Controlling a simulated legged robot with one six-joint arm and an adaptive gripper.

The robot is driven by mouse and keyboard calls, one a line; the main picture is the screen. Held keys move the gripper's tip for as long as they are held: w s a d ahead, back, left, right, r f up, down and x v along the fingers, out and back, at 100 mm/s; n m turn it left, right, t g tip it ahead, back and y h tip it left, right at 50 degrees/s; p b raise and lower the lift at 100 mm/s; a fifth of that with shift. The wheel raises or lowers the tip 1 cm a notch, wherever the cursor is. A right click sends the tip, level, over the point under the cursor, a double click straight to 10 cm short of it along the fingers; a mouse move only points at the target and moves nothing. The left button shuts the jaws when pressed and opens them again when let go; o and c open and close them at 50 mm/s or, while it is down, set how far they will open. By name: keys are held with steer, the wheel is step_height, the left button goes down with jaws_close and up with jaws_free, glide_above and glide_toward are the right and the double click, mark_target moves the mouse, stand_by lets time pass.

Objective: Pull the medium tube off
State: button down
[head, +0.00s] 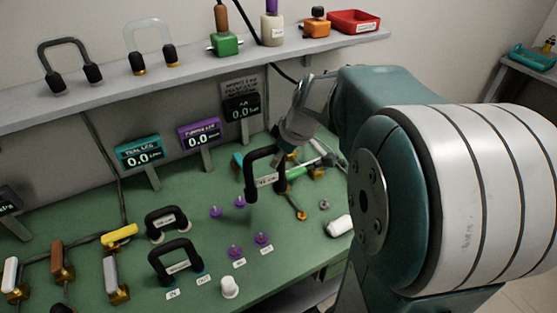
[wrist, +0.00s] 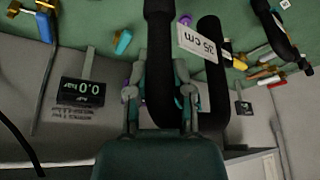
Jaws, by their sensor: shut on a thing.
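A black U-shaped tube (head: 265,156) with a white label hangs at my gripper (head: 286,152) in the head view, over the green bench. Its legs point down and no fitting shows on their ends. In the wrist view my gripper (wrist: 160,95) is shut around one black leg of the tube (wrist: 158,62). The label (wrist: 200,40) reads about "25 cm"; the first digit is unclear. Purple-topped fittings (head: 215,212) stand bare just left of and below the tube. Two other black tubes, one at the back (head: 166,218) and one in front (head: 176,260), sit on the bench.
Small digital displays (head: 201,135) stand along the back of the bench. Valves with coloured handles (head: 120,236) line the left. A white knob (head: 230,286) stands at the front.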

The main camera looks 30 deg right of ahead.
steer(key=shift+r, duration=1.6)
steer(key=shift+r, duration=1.5)
